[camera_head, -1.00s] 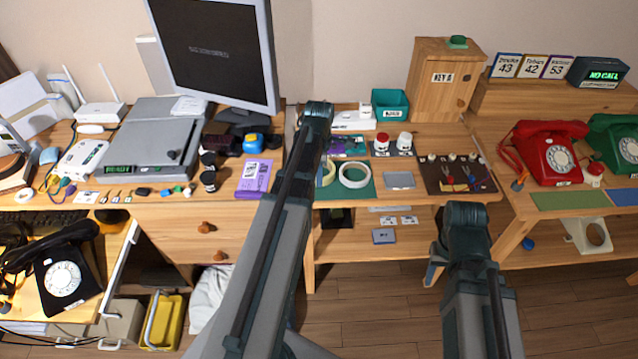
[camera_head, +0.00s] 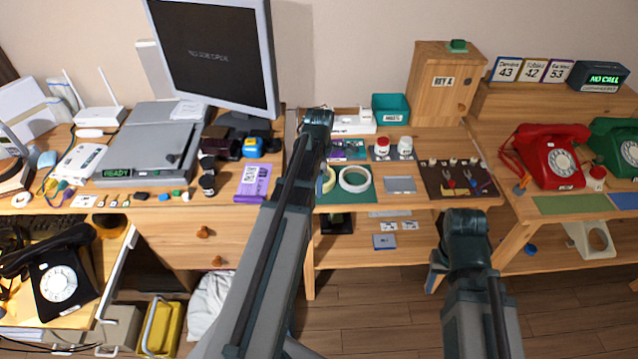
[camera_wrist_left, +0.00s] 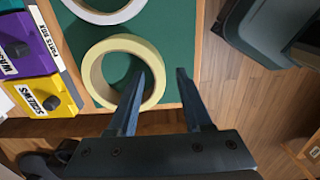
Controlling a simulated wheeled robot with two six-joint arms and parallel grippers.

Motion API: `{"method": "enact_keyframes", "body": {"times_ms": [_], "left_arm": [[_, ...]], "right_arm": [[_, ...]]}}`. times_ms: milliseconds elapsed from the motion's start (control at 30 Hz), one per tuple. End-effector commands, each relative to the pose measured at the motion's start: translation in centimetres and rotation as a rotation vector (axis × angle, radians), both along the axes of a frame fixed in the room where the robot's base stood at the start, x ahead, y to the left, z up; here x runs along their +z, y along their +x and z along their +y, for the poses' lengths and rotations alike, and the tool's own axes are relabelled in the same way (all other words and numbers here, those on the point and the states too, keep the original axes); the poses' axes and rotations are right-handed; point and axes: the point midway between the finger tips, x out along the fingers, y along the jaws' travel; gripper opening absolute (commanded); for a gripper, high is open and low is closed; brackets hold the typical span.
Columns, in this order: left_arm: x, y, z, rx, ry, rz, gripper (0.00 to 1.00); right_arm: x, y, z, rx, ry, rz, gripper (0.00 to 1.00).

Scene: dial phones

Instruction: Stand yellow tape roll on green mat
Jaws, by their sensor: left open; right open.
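The yellow tape roll (camera_wrist_left: 95,72) lies flat on the green mat (camera_wrist_left: 171,30) in the left wrist view, near the mat's lower edge. In the head view the roll (camera_head: 330,181) is partly hidden behind my left arm, on the green mat (camera_head: 362,196). My left gripper (camera_wrist_left: 161,71) is open. Its left finger shows over the roll's hole and its right finger outside the roll's right side, with the roll's right wall between them in the picture. I cannot tell their height above the mat. The head view hides this gripper behind my arm. My right gripper is not visible; only its arm shows.
A white tape roll (camera_head: 355,179) lies on the mat right beside the yellow one. A purple box (camera_wrist_left: 28,45) and a yellow box (camera_wrist_left: 46,92) stand left of the mat. A tool board (camera_head: 455,190) lies to the right. Open floor (camera_wrist_left: 245,85) lies past the mat's right edge.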

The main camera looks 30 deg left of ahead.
Motion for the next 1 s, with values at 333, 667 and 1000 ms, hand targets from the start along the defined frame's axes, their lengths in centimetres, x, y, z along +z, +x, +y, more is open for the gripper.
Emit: {"method": "enact_keyframes", "body": {"times_ms": [333,667,1000], "left_arm": [[2.4,0.0,0.0,0.000,0.000,0.000,0.50],[7.3,0.0,0.0,0.000,0.000,0.000,0.50],[11.8,0.0,0.0,0.000,0.000,0.000,0.50]], "right_arm": [[2.4,0.0,0.0,0.000,0.000,0.000,0.50],[7.3,0.0,0.0,0.000,0.000,0.000,0.50],[11.8,0.0,0.0,0.000,0.000,0.000,0.50]]}}
